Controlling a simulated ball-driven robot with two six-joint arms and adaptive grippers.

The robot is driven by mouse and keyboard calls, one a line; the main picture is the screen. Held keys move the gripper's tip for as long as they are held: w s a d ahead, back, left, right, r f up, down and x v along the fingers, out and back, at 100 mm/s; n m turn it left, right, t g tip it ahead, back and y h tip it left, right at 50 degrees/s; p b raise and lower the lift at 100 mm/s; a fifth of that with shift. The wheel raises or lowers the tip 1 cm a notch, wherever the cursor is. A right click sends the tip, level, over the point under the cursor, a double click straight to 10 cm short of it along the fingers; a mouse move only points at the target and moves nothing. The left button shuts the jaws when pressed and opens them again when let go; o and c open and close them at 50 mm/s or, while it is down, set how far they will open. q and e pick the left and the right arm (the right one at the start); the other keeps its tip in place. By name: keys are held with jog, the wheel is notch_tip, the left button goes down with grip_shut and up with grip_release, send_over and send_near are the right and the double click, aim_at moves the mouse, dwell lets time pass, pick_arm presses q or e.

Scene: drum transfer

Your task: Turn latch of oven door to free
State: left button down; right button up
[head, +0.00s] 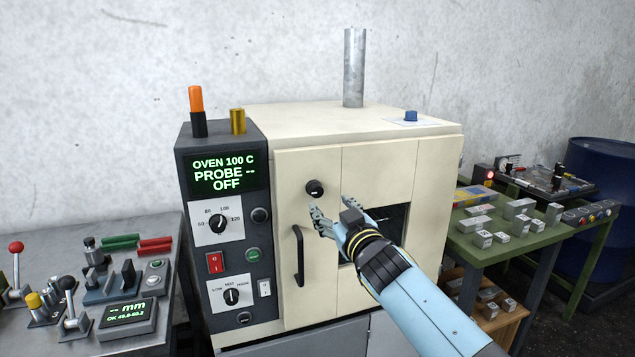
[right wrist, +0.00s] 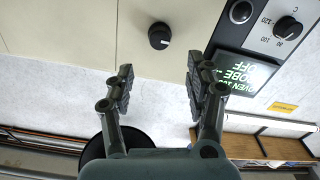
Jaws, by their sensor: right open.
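The oven (head: 310,260) is a cream cabinet with a dark control panel on its left side. Its door latch (head: 315,188) is a small round black knob high on the door, above a black vertical handle (head: 298,256). The latch also shows in the right wrist view (right wrist: 159,36), beyond the fingertips. My right gripper (head: 328,208) is in front of the door, just right of and below the latch in the head view. Its fingers are open and empty, and in the right wrist view (right wrist: 160,78) they stand apart on either side of the latch's line. My left gripper is not in view.
The control panel (head: 222,238) has dials, a red switch and a display reading "OVEN 100 C PROBE -- OFF". A grey bench (head: 70,343) with gauges stands left. A green table (head: 520,249) with metal blocks and a blue drum (head: 605,185) stand right.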

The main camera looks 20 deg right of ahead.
aim_at(318, 193)
jog(key=w+b, duration=0.1)
jog(key=w, duration=0.2)
jog(key=w+b, duration=0.2)
jog(key=w, duration=0.1)
jog(key=w+b, duration=0.2)
jog(key=w, duration=0.1)
jog(key=shift+w+a+f, duration=0.1)
jog(key=shift+f, duration=0.25)
jog(key=shift+w+r, duration=0.15)
jog(key=shift+w, duration=0.25)
jog(key=shift+c, duration=0.3)
grip_shut()
